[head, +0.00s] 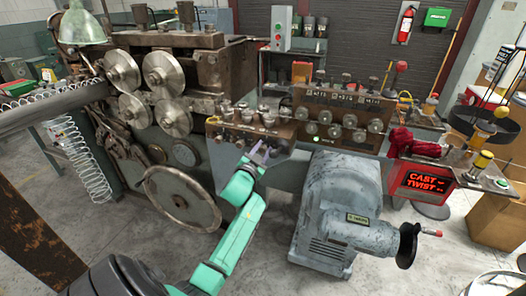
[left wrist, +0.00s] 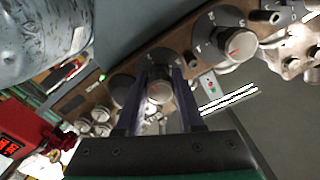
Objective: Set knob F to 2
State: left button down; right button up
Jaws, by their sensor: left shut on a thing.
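My left gripper (head: 261,153) reaches up to the brown control panel (head: 222,131) on the coiler, at its lower edge. In the left wrist view its two fingers (left wrist: 162,80) stand on either side of a round silver knob (left wrist: 159,91) with a red mark, and are shut on it. A dark dial lies behind this knob; its figures are too small to read. Another silver knob with a red pointer (left wrist: 238,45) sits on a dark numbered dial to the upper right. I cannot read which knob bears the letter F. My right gripper is not in view.
A second brown panel (head: 318,125) with several knobs stands to the right. A grey motor housing (head: 340,200) with a black handwheel (head: 408,246) stands right of my left arm. A large handwheel (head: 180,200) is to its left. A red sign box (head: 428,180) is at the right.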

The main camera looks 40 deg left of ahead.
pick_arm(q)
jog(key=shift+m, duration=0.6)
jog(key=c, duration=0.5)
grip_release()
jog(key=shift+s, duration=0.1)
jog(key=shift+s+d, duration=0.15)
jog(key=shift+s, duration=0.2)
jog(key=b+v, duration=0.2)
jog(key=v, duration=1.1)
jog(key=shift+s+d, duration=0.15)
jog(key=shift+s, duration=0.15)
